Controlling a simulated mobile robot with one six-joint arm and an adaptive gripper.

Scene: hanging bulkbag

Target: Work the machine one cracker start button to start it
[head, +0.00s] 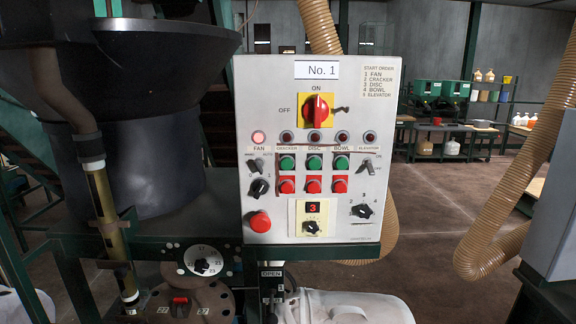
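The grey-white control panel (250,105) labelled "No. 1" stands upright in the middle of the head view. Its cracker column, second from the left, has a dark red lamp (287,138), a green start button (287,163) and a red button (286,186) below it. The cracker lamp looks unlit. The fan lamp (259,138) to its left glows pale pink. The red main switch (317,108) on a yellow plate is turned upright towards ON. Nothing covers the cracker buttons. My gripper is not in view.
Similar green and red buttons for disc (314,163) and bowl (342,162) sit close to the right. A large red button (260,222) is at lower left. A black hopper (130,150) stands left, a ribbed hose (510,215) and grey cabinet (556,210) right.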

